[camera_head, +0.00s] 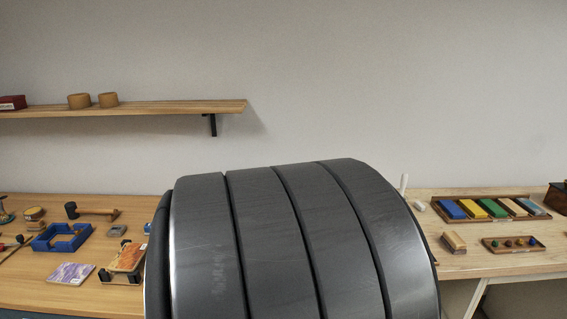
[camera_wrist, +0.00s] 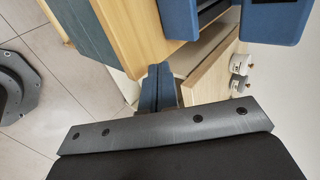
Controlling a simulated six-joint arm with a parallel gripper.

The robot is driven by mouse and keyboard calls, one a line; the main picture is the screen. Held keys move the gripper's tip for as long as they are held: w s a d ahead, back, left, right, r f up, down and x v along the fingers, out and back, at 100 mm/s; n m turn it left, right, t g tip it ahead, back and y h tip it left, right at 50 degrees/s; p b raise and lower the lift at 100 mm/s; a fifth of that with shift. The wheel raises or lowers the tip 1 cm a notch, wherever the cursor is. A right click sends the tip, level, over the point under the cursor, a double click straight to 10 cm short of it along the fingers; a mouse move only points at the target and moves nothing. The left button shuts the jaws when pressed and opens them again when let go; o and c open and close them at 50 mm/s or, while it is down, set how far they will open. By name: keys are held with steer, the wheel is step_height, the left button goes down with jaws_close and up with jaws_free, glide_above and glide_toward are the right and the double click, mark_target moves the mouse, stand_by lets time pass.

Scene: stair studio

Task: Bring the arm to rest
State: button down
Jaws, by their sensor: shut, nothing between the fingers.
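My gripper (camera_wrist: 158,84) shows in the wrist view as two blue-grey fingertips close together above the dark mounting bar. It is shut and holds nothing. In the head view a large dark grey ribbed part of my own arm fills the lower middle and hides what is behind it. The gripper does not show in the head view.
Behind my arm stand a left wooden table (camera_head: 40,290) with a blue tray (camera_head: 45,240) and a mallet (camera_head: 92,211), and a right table (camera_head: 510,262) with a tray of coloured blocks (camera_head: 490,220). A wall shelf (camera_head: 170,107) is above. Wooden furniture (camera_wrist: 137,32) is near the gripper.

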steer(key=shift+x, duration=4.05)
steer(key=shift+s+r, duration=0.1)
steer(key=shift+v, duration=4.55)
steer(key=x, duration=0.9)
steer(key=w, duration=0.3)
steer(key=shift+w+f, duration=0.1)
steer(key=shift+f, duration=0.2)
steer(key=shift+w, duration=0.3)
